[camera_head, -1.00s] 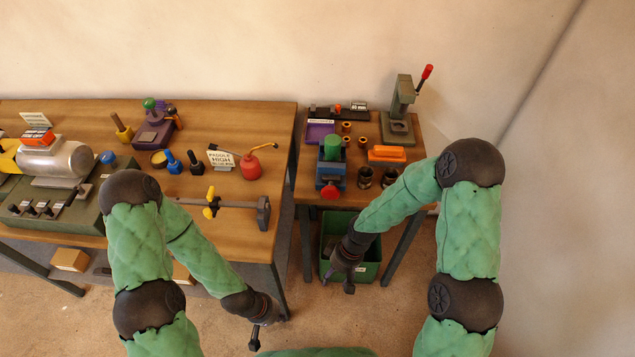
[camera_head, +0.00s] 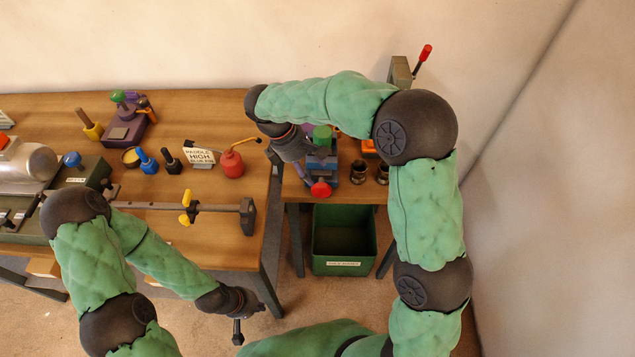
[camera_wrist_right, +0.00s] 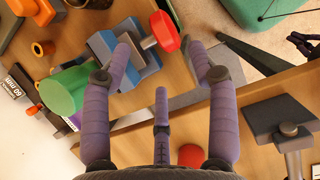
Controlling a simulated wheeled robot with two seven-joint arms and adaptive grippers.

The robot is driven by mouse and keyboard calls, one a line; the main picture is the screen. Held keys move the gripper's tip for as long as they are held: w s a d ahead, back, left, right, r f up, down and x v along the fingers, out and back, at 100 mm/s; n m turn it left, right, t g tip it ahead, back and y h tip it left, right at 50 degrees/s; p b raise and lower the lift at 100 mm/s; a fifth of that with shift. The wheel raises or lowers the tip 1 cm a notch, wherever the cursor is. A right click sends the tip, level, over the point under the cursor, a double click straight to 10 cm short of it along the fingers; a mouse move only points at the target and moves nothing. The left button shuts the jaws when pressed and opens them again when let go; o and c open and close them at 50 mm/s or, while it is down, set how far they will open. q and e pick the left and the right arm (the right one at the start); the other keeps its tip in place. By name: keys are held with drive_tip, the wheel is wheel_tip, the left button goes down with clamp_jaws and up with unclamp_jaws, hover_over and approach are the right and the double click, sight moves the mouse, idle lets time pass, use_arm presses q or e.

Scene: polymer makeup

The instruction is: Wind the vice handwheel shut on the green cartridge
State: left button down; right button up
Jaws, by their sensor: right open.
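The blue vice (camera_head: 329,165) stands on the small right table, with its red handwheel (camera_head: 320,189) facing the front edge. The green cartridge (camera_head: 322,132) stands upright at the vice, partly hidden by my right arm. My right gripper (camera_head: 303,172) is just left of the vice. In the right wrist view my right gripper (camera_wrist_right: 160,65) is open and empty. The red handwheel (camera_wrist_right: 166,31) shows just beyond and between its fingertips, the blue vice (camera_wrist_right: 128,55) and green cartridge (camera_wrist_right: 65,91) to the left. My left gripper (camera_head: 238,334) hangs low in front of the left table; its jaws are too small to judge.
Dark cups (camera_head: 358,172) stand right of the vice. A green bin (camera_head: 343,242) is below the right table. A gap separates the tables.

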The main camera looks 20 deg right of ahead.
sight(319, 183)
drive_tip(key=b+x, duration=0.2)
drive_tip(key=x, duration=0.6)
drive_tip(key=shift+d+f+b, duration=0.1)
drive_tip(key=shift+f+b, duration=0.25)
drive_tip(key=shift+f, duration=0.05)
drive_tip(key=c, duration=1.1)
